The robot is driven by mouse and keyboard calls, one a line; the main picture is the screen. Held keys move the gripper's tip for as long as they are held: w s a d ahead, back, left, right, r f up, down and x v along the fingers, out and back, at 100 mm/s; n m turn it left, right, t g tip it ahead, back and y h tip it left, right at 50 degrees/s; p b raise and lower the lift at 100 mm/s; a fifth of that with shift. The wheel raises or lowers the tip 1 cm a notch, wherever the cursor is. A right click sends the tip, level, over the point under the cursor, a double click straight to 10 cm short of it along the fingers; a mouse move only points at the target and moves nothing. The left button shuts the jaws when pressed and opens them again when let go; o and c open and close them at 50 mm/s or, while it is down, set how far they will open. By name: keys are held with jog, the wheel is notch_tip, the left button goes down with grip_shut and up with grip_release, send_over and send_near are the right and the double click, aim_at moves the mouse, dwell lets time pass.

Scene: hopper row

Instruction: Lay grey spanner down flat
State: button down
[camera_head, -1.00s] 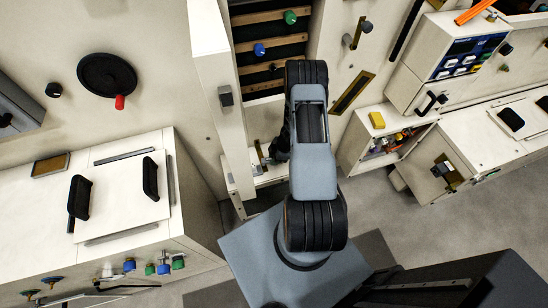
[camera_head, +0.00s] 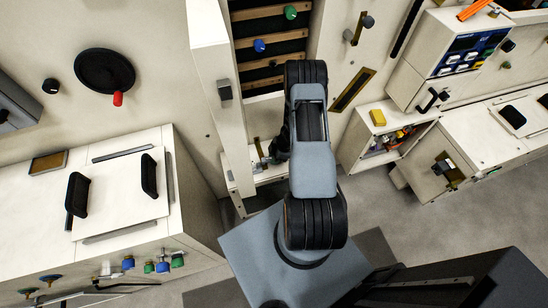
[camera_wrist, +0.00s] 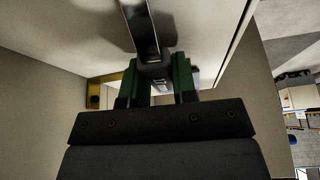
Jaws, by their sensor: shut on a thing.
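The grey spanner (camera_wrist: 142,28) is a long metal bar in the wrist view, running from between my fingers up past the top edge. My gripper (camera_wrist: 157,72) is shut on it, with a green finger on each side. The spanner's far end is out of the wrist view. A dark shadow lies on the pale surface behind it; I cannot tell whether the spanner touches that surface. In the head view my gripper (camera_head: 277,150) is mostly hidden by my arm, low by a pale shelf (camera_head: 270,176).
A tall pale panel (camera_head: 213,60) with a dark handle stands left of my arm. A slatted opening (camera_head: 268,45) with coloured knobs lies beyond. An open cabinet (camera_head: 358,140) with a yellow block on top (camera_head: 377,117) stands at right. A white counter (camera_head: 110,235) stands at left.

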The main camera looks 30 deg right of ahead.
jog(key=c, duration=0.8)
grip_release()
jog(key=p+v, duration=0.1)
jog(key=v, duration=1.2)
jog(key=shift+d+r, duration=0.25)
jog(key=shift+r, duration=0.1)
jog(key=shift+s+a, duration=0.1)
